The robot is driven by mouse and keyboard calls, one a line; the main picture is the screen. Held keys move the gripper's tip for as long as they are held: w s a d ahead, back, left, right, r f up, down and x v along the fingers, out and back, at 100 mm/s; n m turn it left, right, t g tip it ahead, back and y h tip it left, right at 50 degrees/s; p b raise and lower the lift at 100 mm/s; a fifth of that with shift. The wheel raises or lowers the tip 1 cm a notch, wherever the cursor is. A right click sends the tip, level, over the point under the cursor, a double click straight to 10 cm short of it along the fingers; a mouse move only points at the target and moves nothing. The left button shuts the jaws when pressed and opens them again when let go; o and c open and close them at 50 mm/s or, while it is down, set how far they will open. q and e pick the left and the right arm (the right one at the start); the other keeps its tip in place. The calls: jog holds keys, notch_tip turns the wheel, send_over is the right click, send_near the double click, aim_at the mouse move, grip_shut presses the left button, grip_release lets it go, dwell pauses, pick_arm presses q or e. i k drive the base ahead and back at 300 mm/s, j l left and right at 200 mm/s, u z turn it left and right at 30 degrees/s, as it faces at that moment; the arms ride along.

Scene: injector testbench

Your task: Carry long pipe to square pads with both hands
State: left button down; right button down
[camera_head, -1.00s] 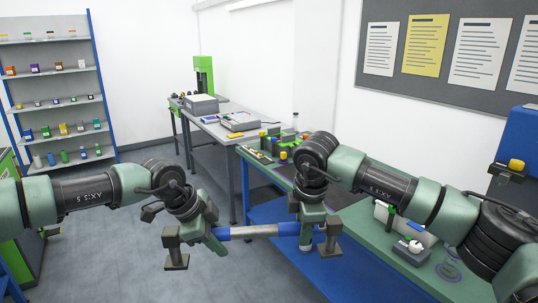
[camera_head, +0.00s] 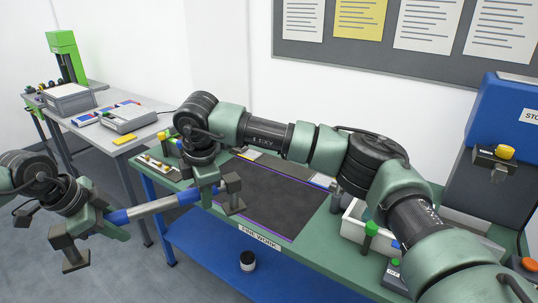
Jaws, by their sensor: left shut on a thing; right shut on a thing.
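The long pipe (camera_head: 152,208) is pale grey with blue ends. It spans between my two grippers, in front of the green workbench and slightly tilted, its right end higher in the picture. My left gripper (camera_head: 92,231) is shut on its left end, out over the floor. My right gripper (camera_head: 217,191) is shut on its right end, near the bench's front left edge. The fingers partly hide both pipe ends. I cannot make out any square pads for certain.
The green workbench (camera_head: 345,268) carries a dark mat (camera_head: 275,198), a white bin (camera_head: 353,225) and a blue machine (camera_head: 490,140) at right. A black-and-white jar (camera_head: 247,261) stands on its blue lower shelf (camera_head: 205,245). A grey table (camera_head: 115,137) with instruments stands at left.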

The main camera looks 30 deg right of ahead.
aim_at(284, 166)
jog(key=i, duration=1.5)
jog(key=i+j+z, duration=0.1)
jog(key=i+z, duration=0.2)
jog(key=i, duration=0.15)
jog(key=i+j+z, duration=0.15)
jog(key=i+z, duration=0.15)
jog(key=i, duration=0.2)
jog(key=z, duration=1.55)
